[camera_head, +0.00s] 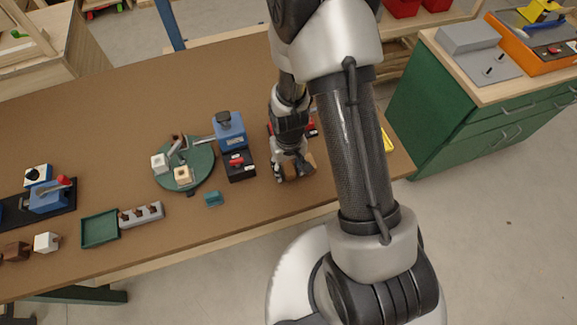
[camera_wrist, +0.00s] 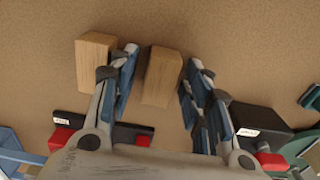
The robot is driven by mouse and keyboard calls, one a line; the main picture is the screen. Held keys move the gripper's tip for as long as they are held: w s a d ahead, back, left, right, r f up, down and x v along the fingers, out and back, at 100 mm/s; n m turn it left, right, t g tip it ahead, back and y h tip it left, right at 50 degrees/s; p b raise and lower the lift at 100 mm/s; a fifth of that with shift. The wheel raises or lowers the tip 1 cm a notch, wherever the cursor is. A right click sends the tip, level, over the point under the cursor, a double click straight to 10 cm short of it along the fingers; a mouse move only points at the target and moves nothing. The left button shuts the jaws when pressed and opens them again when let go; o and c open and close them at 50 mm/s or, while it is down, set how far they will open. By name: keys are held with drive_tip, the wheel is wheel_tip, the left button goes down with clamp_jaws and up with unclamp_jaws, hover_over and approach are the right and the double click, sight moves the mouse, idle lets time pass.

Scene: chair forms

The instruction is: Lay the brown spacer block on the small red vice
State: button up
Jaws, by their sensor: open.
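Two wooden brown blocks lie side by side on the table in the wrist view. One block (camera_wrist: 162,78) is between the fingers of my gripper (camera_wrist: 158,85), and the other block (camera_wrist: 96,60) is just outside the left finger. I cannot tell which is the spacer block. In the head view my gripper (camera_head: 292,172) is low over the table, with a brown block (camera_head: 308,161) beside it. The fingers are open, with a gap on the right of the middle block. A black and red piece (camera_wrist: 105,132), seemingly the small red vice, is partly hidden by my gripper; its red shows behind the wrist (camera_head: 312,129).
A black box with a red top (camera_head: 239,168) and a blue vice (camera_head: 229,130) stand left of my gripper. Beyond is a green round plate (camera_head: 201,168) with small parts.

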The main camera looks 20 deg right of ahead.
wheel_tip(320, 180, up, 12)
drive_tip(key=p, duration=0.4)
wheel_tip(320, 180, up, 16)
drive_tip(key=t, duration=0.2)
hover_over(288, 167)
drive_tip(key=s, duration=0.3)
drive_tip(key=s+r+t, duration=0.2)
drive_tip(key=s+r, duration=0.9)
drive_tip(key=s, duration=0.1)
drive_tip(key=shift+t, duration=0.3)
drive_tip(key=shift+o, duration=0.5)
drive_tip(key=shift+d, duration=0.1)
